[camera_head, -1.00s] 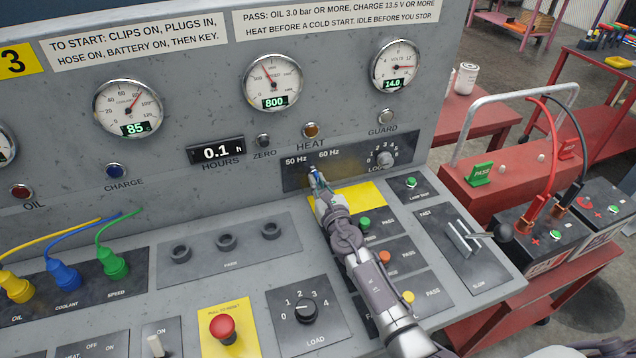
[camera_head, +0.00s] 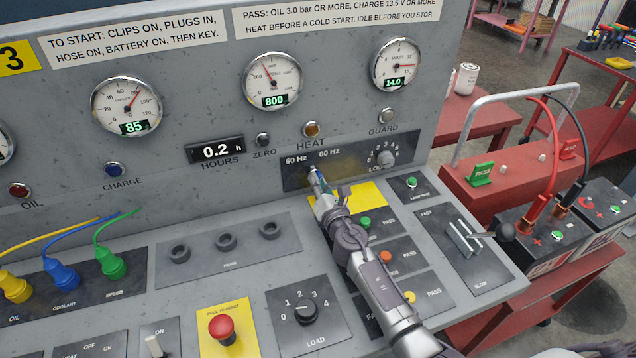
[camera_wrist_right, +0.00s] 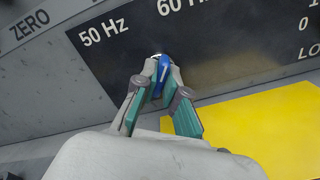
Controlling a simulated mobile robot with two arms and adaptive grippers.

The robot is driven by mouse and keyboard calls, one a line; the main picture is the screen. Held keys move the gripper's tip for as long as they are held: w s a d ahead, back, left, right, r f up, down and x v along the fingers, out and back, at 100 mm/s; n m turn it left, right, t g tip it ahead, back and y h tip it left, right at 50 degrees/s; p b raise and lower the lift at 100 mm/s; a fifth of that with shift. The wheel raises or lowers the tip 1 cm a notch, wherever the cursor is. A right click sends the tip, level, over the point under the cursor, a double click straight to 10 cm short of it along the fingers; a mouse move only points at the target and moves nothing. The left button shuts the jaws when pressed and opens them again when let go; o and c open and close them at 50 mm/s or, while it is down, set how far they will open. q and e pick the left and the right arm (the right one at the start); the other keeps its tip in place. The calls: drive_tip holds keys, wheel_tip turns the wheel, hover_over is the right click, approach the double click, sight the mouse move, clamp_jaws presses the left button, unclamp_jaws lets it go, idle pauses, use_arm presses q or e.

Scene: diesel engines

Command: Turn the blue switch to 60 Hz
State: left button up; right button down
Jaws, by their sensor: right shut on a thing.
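The blue switch (camera_wrist_right: 160,70) sits on the dark plate (camera_head: 350,163) of the upright panel, below the printed labels "50 Hz" (camera_head: 296,160) and "60 Hz" (camera_head: 329,153). In the right wrist view, its white mark points up between the two labels, near the left side of "60 Hz" (camera_wrist_right: 183,5). My right gripper (camera_wrist_right: 160,75) is shut on the blue switch, with a fingertip on each side of it. In the head view my right gripper (camera_head: 316,180) covers most of the switch. My left gripper is in neither view.
A selector knob (camera_head: 385,158) marked LOCK or similar is right of the switch. A yellow plate (camera_head: 372,193) lies just below. The desk holds a red stop button (camera_head: 222,327), a LOAD knob (camera_head: 304,312) and a lever (camera_head: 461,238).

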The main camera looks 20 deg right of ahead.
drive_tip(key=shift+f, duration=0.1)
idle(0.3)
drive_tip(key=c, duration=1.2)
unclamp_jaws()
drive_tip(key=shift+c, duration=0.2)
drive_tip(key=s, duration=1.2)
drive_tip(key=shift+d, duration=0.25)
